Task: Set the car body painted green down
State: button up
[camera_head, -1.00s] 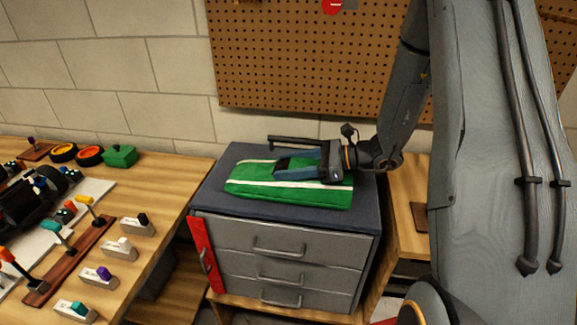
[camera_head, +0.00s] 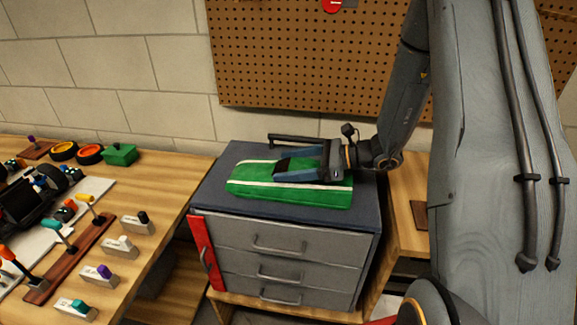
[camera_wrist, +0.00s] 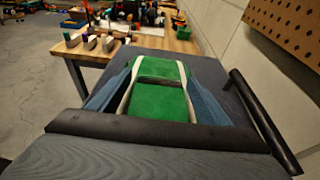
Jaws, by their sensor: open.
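The green car body (camera_head: 300,197) with white stripes lies flat on the dark top of the grey drawer cabinet (camera_head: 228,155). My gripper (camera_head: 297,170) is over the car body, its blue fingers low around it. In the wrist view the car body (camera_wrist: 158,102) sits between the two fingers of my gripper (camera_wrist: 160,85), one along each side. The jaws are open. Whether either finger touches its sides is hard to tell. Part of the car body is hidden behind the gripper in the head view.
A dark handle bar (camera_head: 295,139) runs along the cabinet's back edge. A pegboard (camera_head: 300,60) hangs on the wall behind.

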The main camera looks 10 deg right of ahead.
jog(key=b+v, duration=0.2)
jog(key=v, duration=1)
jog(key=shift+a, duration=0.1)
jog(key=shift+s+a, duration=0.1)
